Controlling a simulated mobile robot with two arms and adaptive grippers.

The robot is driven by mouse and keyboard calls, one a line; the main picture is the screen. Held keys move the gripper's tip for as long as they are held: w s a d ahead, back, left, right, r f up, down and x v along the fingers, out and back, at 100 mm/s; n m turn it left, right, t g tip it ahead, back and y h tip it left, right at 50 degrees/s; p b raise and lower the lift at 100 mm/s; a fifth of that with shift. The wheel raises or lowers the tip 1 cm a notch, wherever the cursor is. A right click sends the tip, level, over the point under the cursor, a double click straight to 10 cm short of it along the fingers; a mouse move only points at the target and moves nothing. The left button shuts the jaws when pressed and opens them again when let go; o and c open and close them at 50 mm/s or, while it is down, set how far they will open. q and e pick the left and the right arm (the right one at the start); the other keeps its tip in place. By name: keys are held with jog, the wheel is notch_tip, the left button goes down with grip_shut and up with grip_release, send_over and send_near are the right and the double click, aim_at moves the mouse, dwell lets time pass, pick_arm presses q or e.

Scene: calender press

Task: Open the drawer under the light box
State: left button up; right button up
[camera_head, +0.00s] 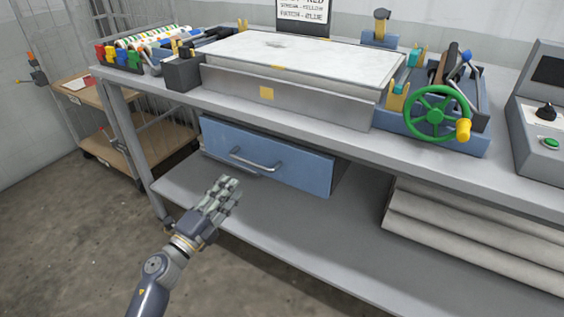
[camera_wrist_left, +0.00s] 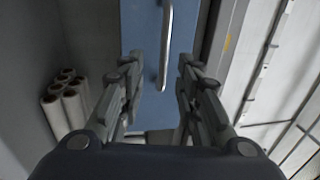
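The blue drawer (camera_head: 290,163) hangs under the table below the light box (camera_head: 305,53), which has a white top and grey sides. A silver bar handle (camera_head: 255,162) is fixed across the drawer front. My left gripper (camera_head: 231,187) is in front of the drawer, a little below and left of the handle. In the left wrist view, its two fingers (camera_wrist_left: 160,65) are apart, with nothing held between them. The handle (camera_wrist_left: 166,45) appears ahead, in line with the gap, against the blue front (camera_wrist_left: 140,30). My right gripper is not in view.
A press with a green handwheel (camera_head: 437,113) stands on the tabletop. A wooden cart (camera_head: 135,145) is at the left. Floor space is free in front.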

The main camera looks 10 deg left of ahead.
aim_at(249, 161)
pick_arm(q)
jog(key=x, duration=1)
jog(key=shift+w+r, duration=0.1)
jog(key=shift+r, duration=0.25)
jog(key=shift+c, duration=0.5)
grip_shut()
